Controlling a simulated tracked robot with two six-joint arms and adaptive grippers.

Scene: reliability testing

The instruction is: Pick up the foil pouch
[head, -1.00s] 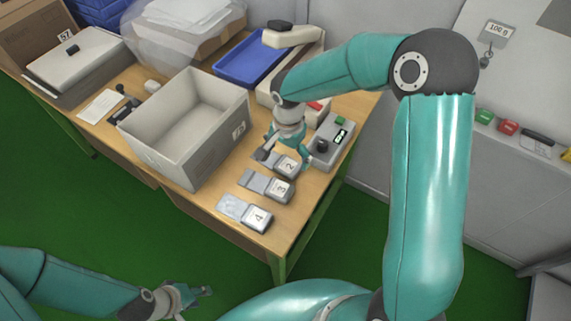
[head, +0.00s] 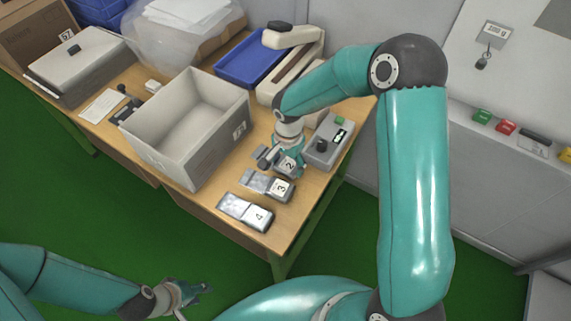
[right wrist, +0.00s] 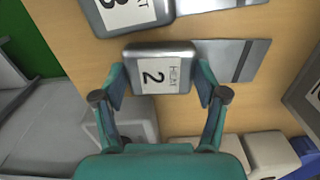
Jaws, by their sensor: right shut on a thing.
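My right gripper (head: 286,166) is shut on the silver block labelled 2 (right wrist: 157,70). Its fingers press on both sides of the block in the right wrist view. I cannot tell whether the block is off the table. A flat grey piece with a dark line (right wrist: 231,60) lies at the block's end. Similar flat silvery pieces lie beside block 3 (head: 281,190) and block 4 (head: 258,218). The one by block 4 (head: 234,206) looks shiniest. I cannot tell which is the foil pouch. My left gripper (head: 187,292) is empty, low over the green floor; its opening is unclear.
An open grey box (head: 185,150) stands left of the blocks. A grey device with a black knob (head: 327,142) stands close right of my right gripper. A blue tray (head: 250,60) and a beige machine (head: 298,60) are behind.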

